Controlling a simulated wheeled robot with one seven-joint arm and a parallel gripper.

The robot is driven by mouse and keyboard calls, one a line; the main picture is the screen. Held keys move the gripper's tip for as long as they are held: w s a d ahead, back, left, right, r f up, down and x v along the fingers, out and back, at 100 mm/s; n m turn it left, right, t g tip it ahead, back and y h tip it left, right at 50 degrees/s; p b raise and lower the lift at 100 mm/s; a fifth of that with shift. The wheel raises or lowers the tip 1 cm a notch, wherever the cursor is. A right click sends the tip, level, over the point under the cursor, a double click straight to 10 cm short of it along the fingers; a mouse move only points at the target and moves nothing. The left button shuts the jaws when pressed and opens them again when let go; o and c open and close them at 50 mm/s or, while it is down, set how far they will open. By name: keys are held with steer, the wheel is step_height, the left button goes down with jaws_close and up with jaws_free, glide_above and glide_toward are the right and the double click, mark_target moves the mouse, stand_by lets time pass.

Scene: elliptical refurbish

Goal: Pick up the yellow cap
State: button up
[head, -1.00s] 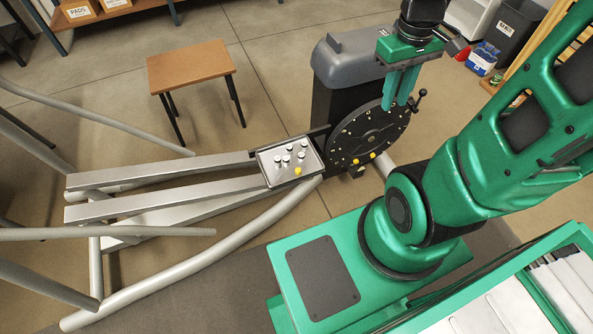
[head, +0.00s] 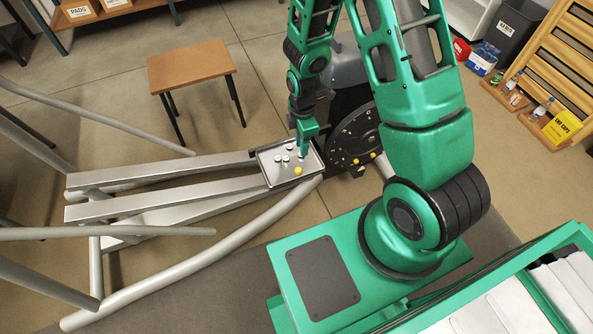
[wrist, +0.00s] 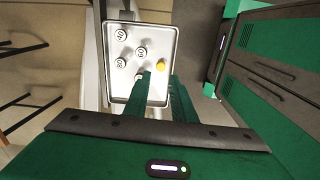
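The yellow cap (head: 298,170) lies in a shallow metal tray (head: 273,181) near its front edge. In the wrist view the cap (wrist: 160,67) is at the tray's right side, just beyond my fingertips. My gripper (head: 303,149) points down over the tray's far right part, behind the cap in the head view. In the wrist view the fingers of my gripper (wrist: 162,82) look parted with nothing held between them. Several white caps share the tray, one white cap (wrist: 141,52) near its middle. Part of the tray is hidden by my fingers.
The tray sits on the elliptical's metal rails (head: 165,169), beside a dark disc (head: 352,139) with yellow spots low on it. A wooden stool (head: 191,69) stands behind left. A curved grey tube (head: 210,262) runs in front.

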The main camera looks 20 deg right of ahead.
steer(key=f, duration=0.2)
glide_above(298, 169)
steer(key=shift+n, duration=0.3)
steer(key=f, duration=0.4)
steer(key=shift+d+f, duration=0.25)
steer(key=shift+f, duration=0.1)
steer(key=shift+a+f, duration=0.15)
steer(key=shift+f, duration=1.15)
steer(key=shift+a+f, duration=0.1)
steer(key=shift+f, duration=1.2)
steer(key=shift+c, duration=0.2)
jaws_close()
